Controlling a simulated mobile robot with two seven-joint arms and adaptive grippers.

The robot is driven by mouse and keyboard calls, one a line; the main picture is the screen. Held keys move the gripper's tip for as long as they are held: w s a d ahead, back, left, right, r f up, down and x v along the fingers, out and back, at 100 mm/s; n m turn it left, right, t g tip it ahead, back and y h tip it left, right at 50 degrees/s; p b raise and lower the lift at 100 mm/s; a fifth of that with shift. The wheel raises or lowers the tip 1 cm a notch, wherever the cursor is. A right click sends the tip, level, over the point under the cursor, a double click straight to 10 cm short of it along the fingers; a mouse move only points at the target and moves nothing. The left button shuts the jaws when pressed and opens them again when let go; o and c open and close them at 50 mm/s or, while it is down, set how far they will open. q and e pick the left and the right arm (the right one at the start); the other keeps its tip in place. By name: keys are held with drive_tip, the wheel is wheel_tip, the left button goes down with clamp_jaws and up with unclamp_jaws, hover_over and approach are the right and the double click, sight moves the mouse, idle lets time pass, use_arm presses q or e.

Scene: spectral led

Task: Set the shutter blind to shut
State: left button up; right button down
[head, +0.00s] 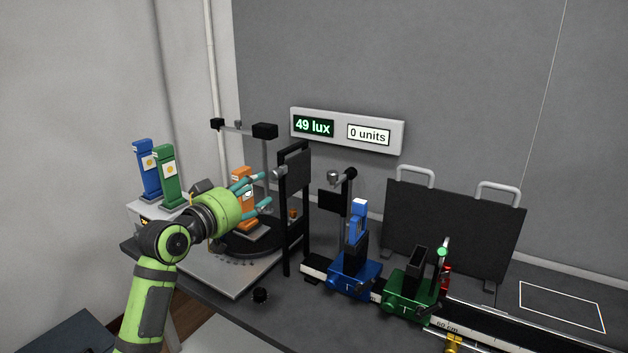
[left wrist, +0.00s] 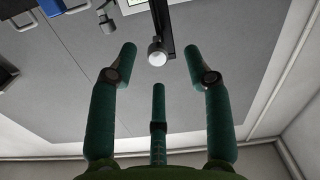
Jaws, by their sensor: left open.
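The shutter blind (head: 295,172) is a dark panel in the upper part of a tall black frame (head: 286,235); the lower part of the frame is empty. A pale round knob (head: 281,172) sticks out from the panel's left side, and it also shows in the left wrist view (left wrist: 156,55). My left gripper (head: 266,192) is open, with its teal fingers pointing at the frame just left of and slightly below the knob. In the left wrist view the fingers (left wrist: 160,65) spread around an empty gap, with the knob seen beyond it. My right gripper is not in view.
An orange holder (head: 240,184) stands on a dark turntable (head: 266,243) behind my left gripper. Blue (head: 353,276) and green (head: 409,294) carriages sit on a rail to the right. A black board (head: 450,230) stands behind them. A display (head: 347,131) reads 49 lux and 0 units.

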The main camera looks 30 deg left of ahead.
sight(272, 176)
use_arm(q)
drive_tip(key=shift+w+d+r, duration=0.15)
drive_tip(key=shift+d+r, duration=0.05)
drive_tip(key=shift+r, duration=0.45)
drive_tip(key=shift+w+r, duration=0.2)
drive_tip(key=shift+w, duration=0.1)
drive_tip(key=w, duration=0.1)
drive_tip(key=w+p, duration=0.1)
drive_tip(key=w, duration=0.1)
drive_tip(key=w+p, duration=0.1)
drive_tip(key=shift+w+d, duration=0.3)
drive_tip(key=shift+w+f, duration=0.1)
drive_tip(key=shift+w, duration=0.5)
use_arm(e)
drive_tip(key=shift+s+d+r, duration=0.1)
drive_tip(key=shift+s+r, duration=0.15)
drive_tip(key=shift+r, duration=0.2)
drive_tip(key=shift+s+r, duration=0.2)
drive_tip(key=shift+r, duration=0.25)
use_arm(q)
clamp_jaws()
